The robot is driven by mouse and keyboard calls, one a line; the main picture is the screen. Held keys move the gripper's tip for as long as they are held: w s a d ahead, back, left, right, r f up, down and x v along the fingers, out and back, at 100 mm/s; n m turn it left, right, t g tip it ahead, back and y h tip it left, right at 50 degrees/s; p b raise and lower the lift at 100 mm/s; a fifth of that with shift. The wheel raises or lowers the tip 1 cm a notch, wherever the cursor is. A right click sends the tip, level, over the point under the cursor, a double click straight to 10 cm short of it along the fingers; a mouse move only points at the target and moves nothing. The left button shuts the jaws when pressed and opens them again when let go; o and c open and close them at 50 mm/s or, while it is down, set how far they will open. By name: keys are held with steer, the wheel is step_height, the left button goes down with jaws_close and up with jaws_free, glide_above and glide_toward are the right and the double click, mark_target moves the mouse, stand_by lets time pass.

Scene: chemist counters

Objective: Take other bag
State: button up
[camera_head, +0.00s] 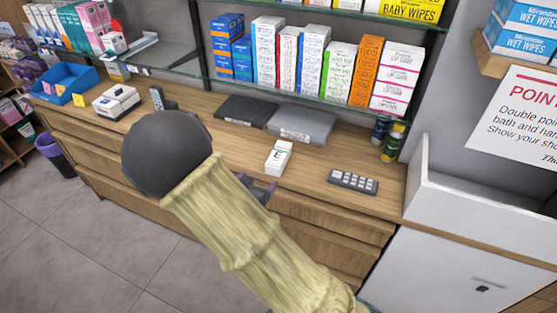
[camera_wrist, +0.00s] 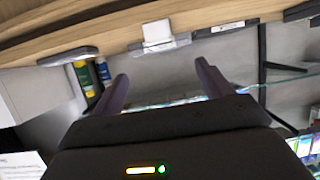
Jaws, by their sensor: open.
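A small white packet (camera_head: 279,158) with dark print stands or lies on the wooden counter; I cannot tell whether it is a bag or a box. It also shows in the wrist view (camera_wrist: 157,32), beyond the gap between the fingers. My gripper (camera_wrist: 162,70) is open and empty, with its two dark fingers apart and not touching the packet. In the head view only its finger ends (camera_head: 262,190) show, just in front of the packet near the counter's front edge. My arm hides the rest of the gripper.
A grey keypad (camera_head: 353,181) lies right of the packet, with two bottles (camera_head: 387,138) behind it. Flat grey devices (camera_head: 300,125) lie behind the packet. A glass shelf (camera_head: 300,86) with boxes overhangs the counter's back. A white printer (camera_head: 116,102) stands left.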

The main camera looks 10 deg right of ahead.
steer(key=shift+d+r, duration=0.1)
steer(key=p, duration=0.2)
glide_toward(275, 162)
steer(key=x, duration=0.6)
steer(key=shift+w+d+f, duration=0.1)
steer(key=shift+w+f, duration=0.05)
steer(key=shift+f, duration=0.15)
steer(key=shift+w+d, duration=0.35)
steer(key=shift+w, duration=0.15)
steer(key=p+x, duration=0.1)
steer(key=x, duration=0.3)
steer(key=shift+p, duration=0.3)
